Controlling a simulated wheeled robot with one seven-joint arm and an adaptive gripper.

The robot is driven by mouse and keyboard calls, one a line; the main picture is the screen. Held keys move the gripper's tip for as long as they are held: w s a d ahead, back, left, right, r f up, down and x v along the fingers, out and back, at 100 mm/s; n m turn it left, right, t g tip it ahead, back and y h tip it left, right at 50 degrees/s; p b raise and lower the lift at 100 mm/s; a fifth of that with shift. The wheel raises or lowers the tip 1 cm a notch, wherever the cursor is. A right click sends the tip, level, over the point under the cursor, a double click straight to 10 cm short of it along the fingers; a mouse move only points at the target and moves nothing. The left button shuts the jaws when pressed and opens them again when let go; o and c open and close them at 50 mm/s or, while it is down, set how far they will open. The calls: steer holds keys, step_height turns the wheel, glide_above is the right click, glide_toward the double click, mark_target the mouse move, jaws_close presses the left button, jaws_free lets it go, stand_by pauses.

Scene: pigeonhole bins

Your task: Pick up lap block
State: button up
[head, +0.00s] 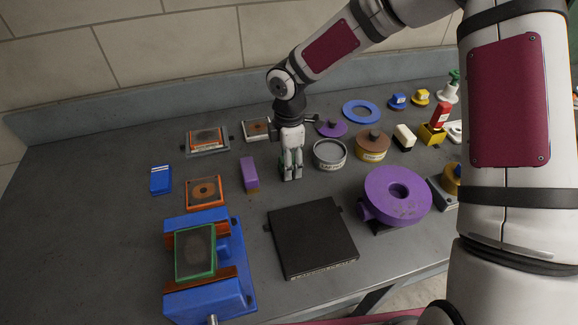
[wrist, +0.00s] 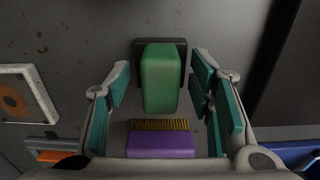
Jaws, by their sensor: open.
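A green block (wrist: 160,78), which seems to be the lap block, stands on a small dark base (wrist: 181,47) in the wrist view. No label on it is readable. My gripper (head: 291,176) points down over the dark bench, and in the wrist view its teal-padded fingers (wrist: 160,95) are spread apart on the left and right of the green block. I cannot tell whether they touch it.
A black plate (head: 312,237) and a blue vise (head: 238,262) holding a green-framed piece are in front. A grey tin (head: 329,154) and a brown-yellow tin (head: 372,146) stand just right of my gripper. A purple wheel (head: 398,196) is farther right.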

steer(key=shift+f, duration=0.15)
jaws_close()
steer(key=shift+r, duration=0.6)
step_height(320, 180, up, 2)
steer(key=shift+s+a+r, duration=0.1)
steer(key=shift+s+r, duration=0.15)
steer(key=shift+s, duration=0.4)
steer(key=s, duration=0.4)
steer(key=s+a+r, duration=0.1)
steer(key=s, duration=0.4)
steer(key=s+a, duration=0.1)
steer(key=s, duration=0.4)
steer(key=shift+s+a+r, duration=0.15)
steer(key=shift+s+a, duration=0.1)
